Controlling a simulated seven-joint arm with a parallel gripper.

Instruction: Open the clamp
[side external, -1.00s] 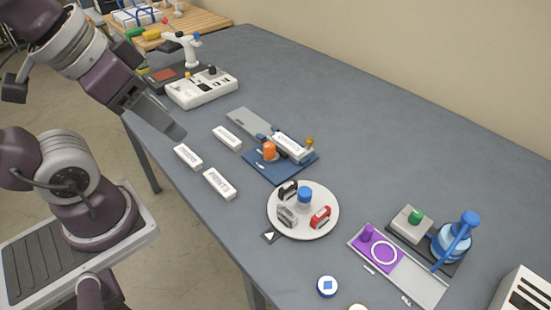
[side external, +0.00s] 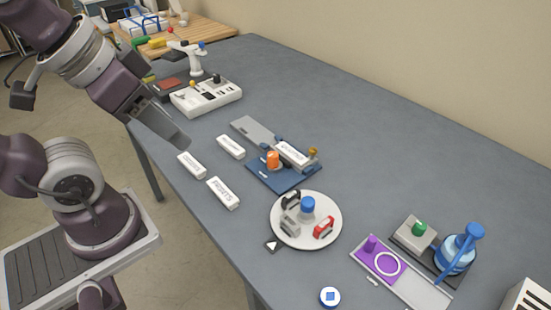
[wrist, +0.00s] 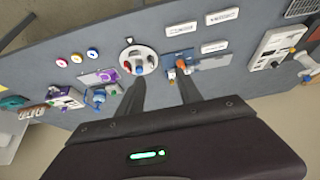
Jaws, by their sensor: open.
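A blue fixture plate (side external: 280,179) with an orange knob (side external: 273,160) and a white labelled block (side external: 291,152) lies mid-table in the side view. The fixture, which may be the clamp, also shows near the right fingertip in the wrist view (wrist: 175,57). A blue-handled device (side external: 457,249) stands farther right; I cannot tell for certain which is the clamp. My gripper (side external: 183,143) is above the table's left edge, to the left of the fixture and apart from it. In the wrist view its two fingers (wrist: 163,82) are spread with nothing between them.
A round white plate (side external: 331,236) carries several small parts. White labelled blocks (side external: 223,193) lie near the front edge. A purple and grey tray (side external: 416,289) is at right, and a white control box (side external: 206,97) at back left. The table's back right is clear.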

